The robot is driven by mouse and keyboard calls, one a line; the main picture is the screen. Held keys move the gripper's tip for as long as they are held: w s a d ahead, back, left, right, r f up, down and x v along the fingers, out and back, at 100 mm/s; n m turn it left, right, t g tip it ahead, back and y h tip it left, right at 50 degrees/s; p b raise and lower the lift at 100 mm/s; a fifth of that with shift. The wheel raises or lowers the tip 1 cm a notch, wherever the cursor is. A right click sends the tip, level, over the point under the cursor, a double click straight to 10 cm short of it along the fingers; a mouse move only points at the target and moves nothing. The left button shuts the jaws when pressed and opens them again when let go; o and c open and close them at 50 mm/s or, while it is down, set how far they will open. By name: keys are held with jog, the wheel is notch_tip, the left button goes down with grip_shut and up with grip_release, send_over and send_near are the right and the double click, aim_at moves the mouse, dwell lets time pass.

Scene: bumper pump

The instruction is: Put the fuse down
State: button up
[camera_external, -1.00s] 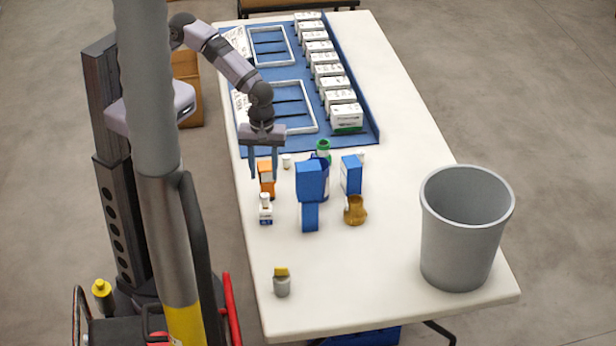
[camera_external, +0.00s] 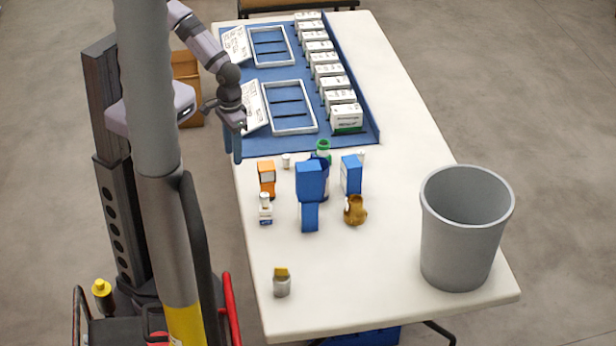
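My gripper (camera_external: 233,148) hangs at the left edge of the table, beside the near left corner of the blue mat. It is turned nearly edge-on, so the gap between its fingers does not show clearly. I see nothing held in it. I cannot tell which thing is the fuse. An orange box with a pale face (camera_external: 267,180) stands on the white table (camera_external: 400,120), below and right of my gripper and apart from it. A small white bottle (camera_external: 265,210) stands just in front of the orange box.
Blue boxes (camera_external: 309,182), a brown jar (camera_external: 355,210) and a green-topped bottle (camera_external: 323,150) crowd the middle. A yellow-capped jar (camera_external: 281,283) stands near the front. A grey bin (camera_external: 460,235) is at right. White frames (camera_external: 290,131) and several white boxes (camera_external: 346,117) occupy the blue mat (camera_external: 372,138).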

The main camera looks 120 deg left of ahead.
jog(key=s+f+m, duration=0.2)
jog(key=s+m, duration=1)
jog(key=s, duration=0.2)
jog(key=shift+s+f+m, duration=0.2)
jog(key=shift+f+m, duration=0.1)
jog(key=shift+m, duration=0.1)
jog(key=shift+d, duration=0.1)
jog(key=shift+r, duration=0.1)
